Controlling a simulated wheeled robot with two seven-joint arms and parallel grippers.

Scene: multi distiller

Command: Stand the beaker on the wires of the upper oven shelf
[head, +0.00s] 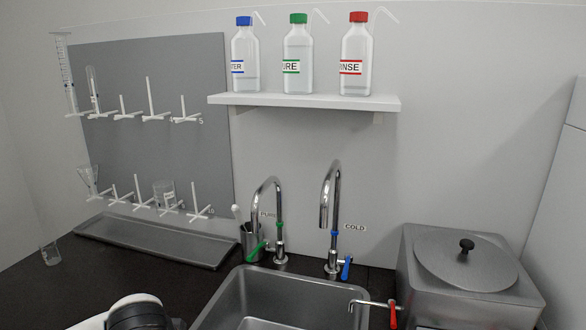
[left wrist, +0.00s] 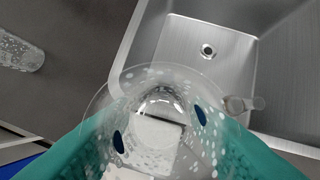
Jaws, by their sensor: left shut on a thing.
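My left gripper (left wrist: 160,122) shows in the left wrist view as two teal fingers. It is shut on a clear glass beaker (left wrist: 108,98) with a wide round rim and whitish drops or spots on its wall. The beaker is seen from above, close to the sink's near left corner. In the head view only a white and black part of my left arm shows at the bottom edge; the beaker is hidden there. No oven or wire shelf is in either view. My right gripper is not in view.
A steel sink (head: 232,292) with two taps lies ahead; its basin (left wrist: 185,50) looks empty. A small glass (head: 49,253) stands on the dark counter left of a metal tray (head: 150,241). A lidded steel bath (head: 420,262) is right. Drying pegs and a bottle shelf (head: 310,101) are behind.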

